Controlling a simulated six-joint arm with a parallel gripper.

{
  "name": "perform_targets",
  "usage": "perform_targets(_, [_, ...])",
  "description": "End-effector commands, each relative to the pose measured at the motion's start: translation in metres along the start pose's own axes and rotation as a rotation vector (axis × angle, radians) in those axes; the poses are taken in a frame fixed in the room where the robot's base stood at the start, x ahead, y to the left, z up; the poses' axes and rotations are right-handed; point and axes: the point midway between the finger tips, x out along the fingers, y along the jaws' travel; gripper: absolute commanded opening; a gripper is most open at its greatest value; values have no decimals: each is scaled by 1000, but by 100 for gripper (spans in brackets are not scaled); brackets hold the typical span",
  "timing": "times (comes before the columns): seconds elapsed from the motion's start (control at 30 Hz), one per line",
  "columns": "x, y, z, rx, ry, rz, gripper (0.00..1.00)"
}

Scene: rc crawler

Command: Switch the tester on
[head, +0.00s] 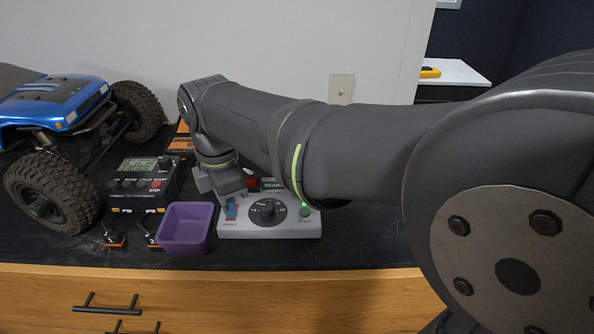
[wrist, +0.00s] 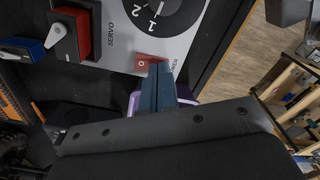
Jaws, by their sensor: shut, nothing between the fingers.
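The tester (head: 290,228) is a light grey box with a black dial (head: 268,211) in its middle and a green lit button at its right. It also shows in the wrist view (wrist: 122,52), with the dial at the top. The power switch (wrist: 143,60) is a red rocker with an "O" visible, beside a partly hidden POWER label. My gripper (wrist: 159,66) is shut and empty, its blue fingertips right at the switch and covering part of it. I cannot tell whether they touch it. In the head view the fingers (head: 231,210) are over the tester's left end.
A purple tray (head: 186,243) stands just left of the tester. A black charger-like box (head: 128,198) with a screen and the blue crawler (head: 55,100) are further left. The bench's front edge is close.

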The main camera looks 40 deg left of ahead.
Motion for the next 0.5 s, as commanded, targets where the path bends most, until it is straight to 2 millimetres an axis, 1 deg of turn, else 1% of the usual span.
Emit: perform_targets(0.5, [-41, 0, 0, 0, 0, 2, 0])
